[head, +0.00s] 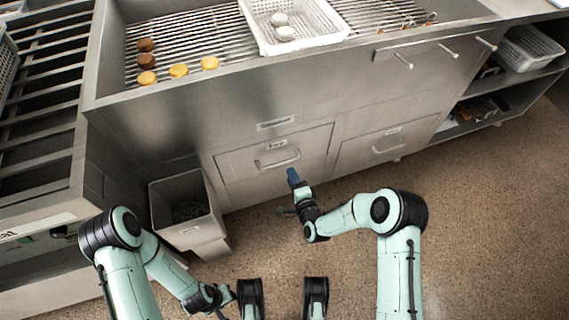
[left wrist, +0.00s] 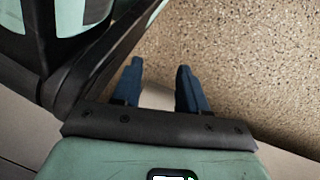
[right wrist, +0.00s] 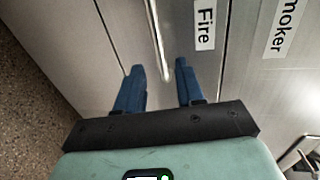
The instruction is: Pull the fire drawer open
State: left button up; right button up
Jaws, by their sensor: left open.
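The fire drawer (head: 238,166) is a grey metal front low on the counter, flush with its surround, with a small label on top. Its bar handle (head: 278,163) also shows in the right wrist view (right wrist: 157,45), beside the label "Fire" (right wrist: 204,24). My right gripper (head: 291,174) has blue fingers and is just in front of the drawer, slightly below the handle. In the right wrist view it is open and empty, with the handle beyond the fingertips, lined up with the gap. My left gripper (left wrist: 158,75) is open and empty over the floor.
A grey metal bin (head: 186,207) stands left of the drawer. Another drawer (head: 385,147) with a handle is on the right. Above are a grill with food pieces and a white perforated basket (head: 318,38). The speckled floor (head: 480,220) is clear at right.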

aim_at(285, 161)
pick_arm(q)
jog(key=s+f+g+b, duration=0.2)
jog(key=s+f, duration=0.1)
jog(key=s, duration=0.2)
jog(key=shift+s+a, duration=0.25)
pick_arm(e)
jog(key=shift+x, duration=4.2)
grip_shut()
